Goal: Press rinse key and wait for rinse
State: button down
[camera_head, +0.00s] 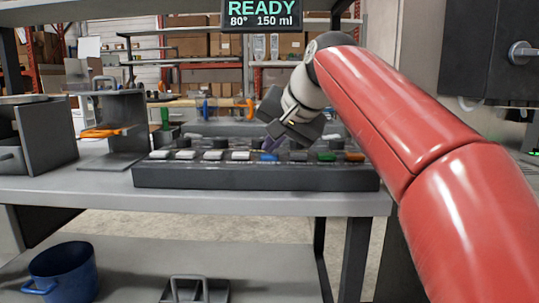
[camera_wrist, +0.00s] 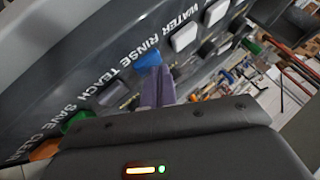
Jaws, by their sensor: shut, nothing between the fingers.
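The long dark key panel (camera_head: 255,178) lies on the grey bench. The blue rinse key (camera_head: 268,157) sits right of several white keys. In the wrist view, the blue key (camera_wrist: 147,62) is beside the printed word RINSE. My gripper (camera_head: 271,146) is over the panel, tilted, with its purple fingers pointing down at the blue key's far side. In the wrist view the shut, empty fingers (camera_wrist: 158,74) end just beside the blue key. I cannot tell whether they touch it. The display (camera_head: 262,16) above reads READY, 80°, 150 ml.
A white water key (camera_wrist: 183,35) adjoins the blue one.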

aim_at(273, 156)
dwell(0.5)
jog(key=shift+r+p, duration=0.75)
jog(key=shift+p, duration=0.2)
notch_tip(273, 156, up, 3)
jog(key=p, duration=0.2)
jog(key=shift+f+p, duration=0.1)
jog(key=shift+p, duration=0.3)
jog(key=shift+r+p, duration=0.45)
jog(key=shift+r, duration=0.7)
